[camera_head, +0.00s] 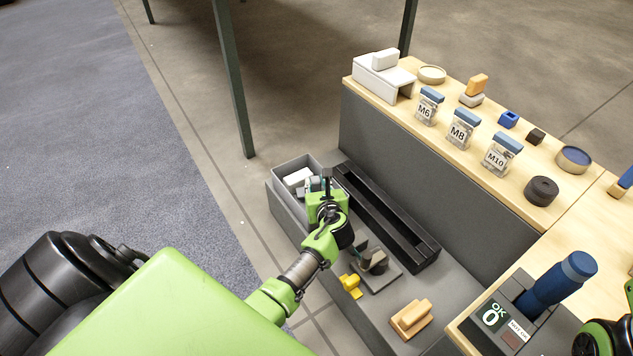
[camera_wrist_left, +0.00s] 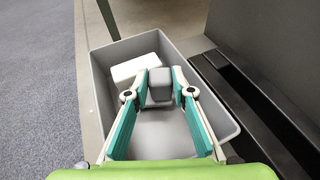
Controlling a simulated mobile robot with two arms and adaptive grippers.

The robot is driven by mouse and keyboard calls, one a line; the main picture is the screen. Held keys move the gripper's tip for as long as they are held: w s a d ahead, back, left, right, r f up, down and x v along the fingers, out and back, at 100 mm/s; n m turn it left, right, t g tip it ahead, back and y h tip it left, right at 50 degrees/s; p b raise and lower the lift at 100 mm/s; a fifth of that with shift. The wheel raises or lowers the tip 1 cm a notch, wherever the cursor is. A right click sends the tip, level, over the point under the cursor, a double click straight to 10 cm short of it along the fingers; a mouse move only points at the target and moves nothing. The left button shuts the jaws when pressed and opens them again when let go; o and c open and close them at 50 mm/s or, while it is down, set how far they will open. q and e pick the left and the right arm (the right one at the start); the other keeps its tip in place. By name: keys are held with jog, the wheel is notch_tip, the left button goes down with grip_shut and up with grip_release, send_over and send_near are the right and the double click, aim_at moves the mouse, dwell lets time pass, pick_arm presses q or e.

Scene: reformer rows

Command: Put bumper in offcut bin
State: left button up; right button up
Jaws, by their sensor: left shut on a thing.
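The offcut bin (camera_head: 281,199) is a grey open box at the far left end of the low grey bench; its rim also shows in the left wrist view (camera_wrist_left: 101,92). My left gripper (camera_head: 318,184) is over the right part of the bin. In the left wrist view its teal-padded fingers (camera_wrist_left: 161,84) are shut on a small dark grey block, which I take to be the bumper (camera_wrist_left: 160,81). The bin floor shows beneath. Whether the bumper touches anything in the bin, I cannot tell. My right gripper's fingers are not visible.
A white block (camera_wrist_left: 134,68) lies in the bin. A long black slotted rail (camera_head: 385,215) runs beside it. Nearer are a grey plate with dark parts (camera_head: 377,275), a yellow piece (camera_head: 351,286) and an orange block (camera_head: 411,318). The wooden shelf (camera_head: 480,150) holds labelled boxes.

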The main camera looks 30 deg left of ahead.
pick_arm(q)
jog(key=o, duration=1.1)
